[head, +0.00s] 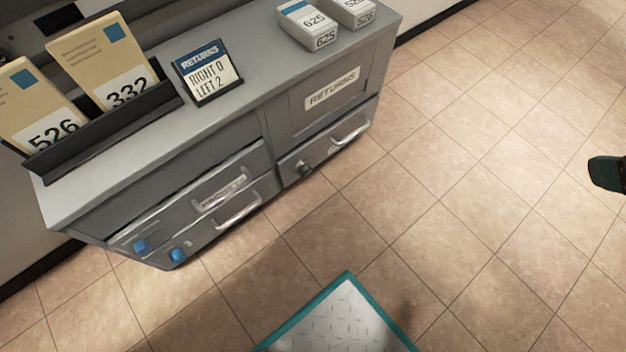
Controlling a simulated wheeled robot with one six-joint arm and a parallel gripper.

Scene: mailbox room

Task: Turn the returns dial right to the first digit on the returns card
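The returns card (208,72) stands on the grey cabinet top and reads "RETURNS, RIGHT 0, LEFT 2". Below the counter at the right, a cabinet front carries a "RETURNS" label (333,92). Under it is a drawer with a silver bar handle (352,132). A small dark round dial (303,168) sits on this drawer's front, left of the handle. Its digits and pointer are too small to read.
Envelopes marked 526 (38,110) and 332 (103,62) stand in a black rack (105,128). Boxes marked 625 (307,24) and 526 (356,10) sit on the counter. The tiled floor (470,170) is clear.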

